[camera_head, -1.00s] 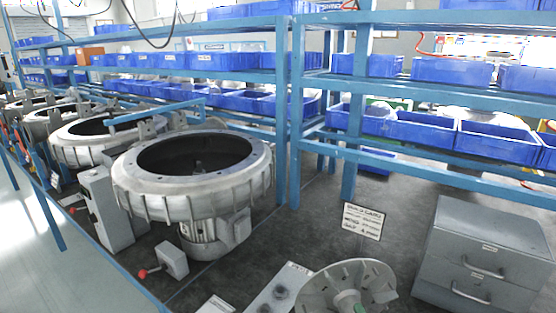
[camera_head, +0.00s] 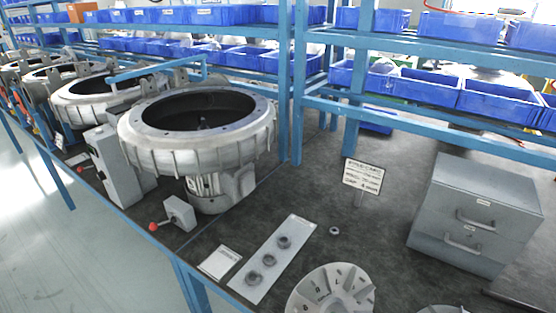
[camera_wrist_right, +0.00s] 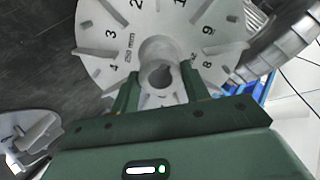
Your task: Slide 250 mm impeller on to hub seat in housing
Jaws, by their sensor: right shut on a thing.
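The grey 250 mm impeller (camera_wrist_right: 112,42), a disc with vanes and printed numbers, fills the top of the right wrist view. My right gripper (camera_wrist_right: 160,88) is shut on its central hub. What appears to be this impeller (camera_head: 328,290) shows at the bottom of the head view, tilted and cut by the frame edge; my gripper is hidden there. The housing (camera_head: 142,145), a large open-topped ribbed ring, stands left of it and well apart. A small hub shaft (camera_head: 203,122) shows dimly inside. My left gripper is not in view.
A plate with several rings (camera_head: 284,242), a card (camera_head: 220,262) and a red-knobbed box (camera_head: 180,213) lie between. A sign (camera_head: 362,176) and grey drawers (camera_head: 475,215) stand right. Another impeller (camera_wrist_right: 28,130) lies left in the wrist view. Shelves with blue bins line the back.

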